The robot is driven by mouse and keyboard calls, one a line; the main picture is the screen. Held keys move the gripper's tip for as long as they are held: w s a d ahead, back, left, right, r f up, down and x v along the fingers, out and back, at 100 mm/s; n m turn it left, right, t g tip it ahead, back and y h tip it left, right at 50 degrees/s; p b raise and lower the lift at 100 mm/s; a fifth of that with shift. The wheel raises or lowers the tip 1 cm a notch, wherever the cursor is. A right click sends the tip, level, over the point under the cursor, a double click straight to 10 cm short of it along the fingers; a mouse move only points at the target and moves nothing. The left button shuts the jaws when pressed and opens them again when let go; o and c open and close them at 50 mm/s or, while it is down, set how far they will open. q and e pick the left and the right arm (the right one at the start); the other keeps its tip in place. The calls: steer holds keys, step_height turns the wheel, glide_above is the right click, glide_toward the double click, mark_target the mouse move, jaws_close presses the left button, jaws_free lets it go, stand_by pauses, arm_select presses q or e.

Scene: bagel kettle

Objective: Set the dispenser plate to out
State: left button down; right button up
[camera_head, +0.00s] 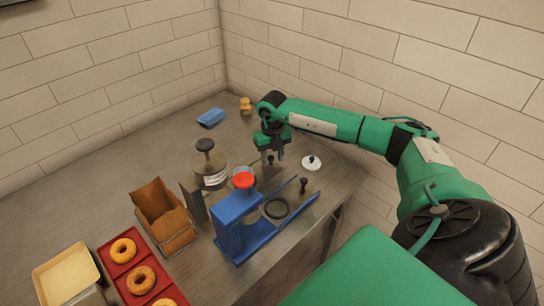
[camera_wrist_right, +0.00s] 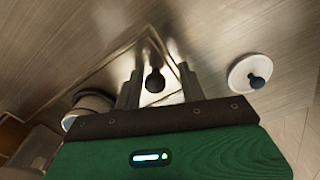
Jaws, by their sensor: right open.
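The dispenser shows in the head view as a glass-and-metal vessel (camera_head: 210,172) with a dark knob on top. A shiny metal plate (camera_wrist_right: 110,75) lies under my right gripper in the wrist view. A small dark knob (camera_wrist_right: 154,80) stands on it, between the two fingers. My right gripper (camera_head: 272,156) is open and points down just behind and right of the dispenser. Its fingers (camera_wrist_right: 160,88) are on both sides of the knob; I cannot tell whether they touch it. The plate is partly hidden by the blue press in the head view. My left gripper is out of view.
A blue press (camera_head: 232,230) with a red knob stands in front. A white lid (camera_head: 311,163) lies to the right. A brown box (camera_head: 160,212) and a red bagel tray (camera_head: 110,243) are at left. A blue sponge (camera_head: 211,117) lies behind. The back left counter is clear.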

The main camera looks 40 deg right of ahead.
steer(key=shift+a+r, duration=0.1)
steer(key=shift+r, duration=0.35)
step_height(320, 180, up, 13)
steer(key=b, duration=0.3)
